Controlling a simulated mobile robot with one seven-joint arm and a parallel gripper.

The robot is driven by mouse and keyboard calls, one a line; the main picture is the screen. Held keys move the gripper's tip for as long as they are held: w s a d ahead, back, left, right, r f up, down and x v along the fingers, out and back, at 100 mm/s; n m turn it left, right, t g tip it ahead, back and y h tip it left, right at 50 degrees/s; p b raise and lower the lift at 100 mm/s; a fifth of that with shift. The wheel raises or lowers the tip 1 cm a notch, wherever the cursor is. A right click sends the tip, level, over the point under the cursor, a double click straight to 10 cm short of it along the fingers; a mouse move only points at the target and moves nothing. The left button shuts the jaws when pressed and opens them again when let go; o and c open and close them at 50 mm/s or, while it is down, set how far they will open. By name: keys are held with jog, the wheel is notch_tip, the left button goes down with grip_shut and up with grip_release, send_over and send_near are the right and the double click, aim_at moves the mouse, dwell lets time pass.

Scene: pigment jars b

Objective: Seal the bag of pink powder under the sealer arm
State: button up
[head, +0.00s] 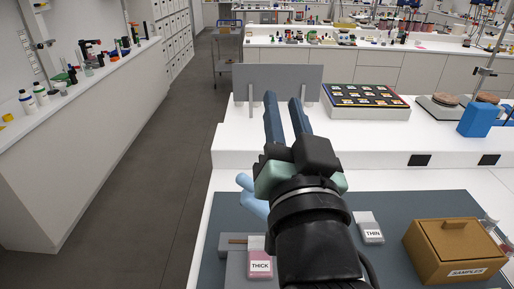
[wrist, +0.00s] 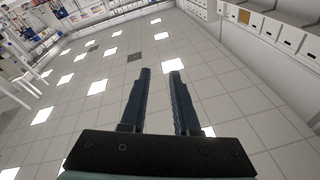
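A clear bag of pink powder labelled THICK (head: 260,264) lies at the front edge of the head view, on or against a flat grey block (head: 235,270), apparently the sealer's base. A brown strip (head: 235,241) shows at the block's far end. A light-blue rounded piece (head: 253,194) rises behind it; I cannot tell whether it is the sealer arm, as my arm hides part of this area. My gripper (head: 283,98) is raised above the bench, fingers pointing away from the bag. In the wrist view its fingers (wrist: 160,72) are apart with nothing between them.
A second bag labelled THIN (head: 370,229) lies on the dark mat (head: 390,200) right of my arm. A brown SAMPLES box (head: 455,250) stands farther right. A grey upright panel (head: 305,78) and a pigment tray (head: 365,112) stand on the raised shelf behind.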

jog(key=f+m+g, duration=0.1)
jog(key=f, duration=0.5)
jog(key=f+m+g+y, duration=0.1)
jog(key=f+g, duration=0.1)
jog(key=f, duration=0.4)
jog(key=d+f+m+g, duration=0.1)
jog(key=f+g, duration=0.1)
jog(key=f, duration=0.4)
jog(key=shift+f+y, duration=0.35)
jog(key=shift+y, duration=0.05)
grip_shut()
jog(key=w+a+f+p, duration=0.1)
jog(key=w+a+f, duration=0.1)
jog(key=w, duration=0.3)
jog(key=w+a+f+p, duration=0.2)
jog(key=w+f, duration=0.1)
jog(key=w, duration=0.3)
jog(key=shift+w+a+p, duration=0.15)
jog(key=shift+a+p, duration=0.15)
jog(key=shift+a, duration=0.15)
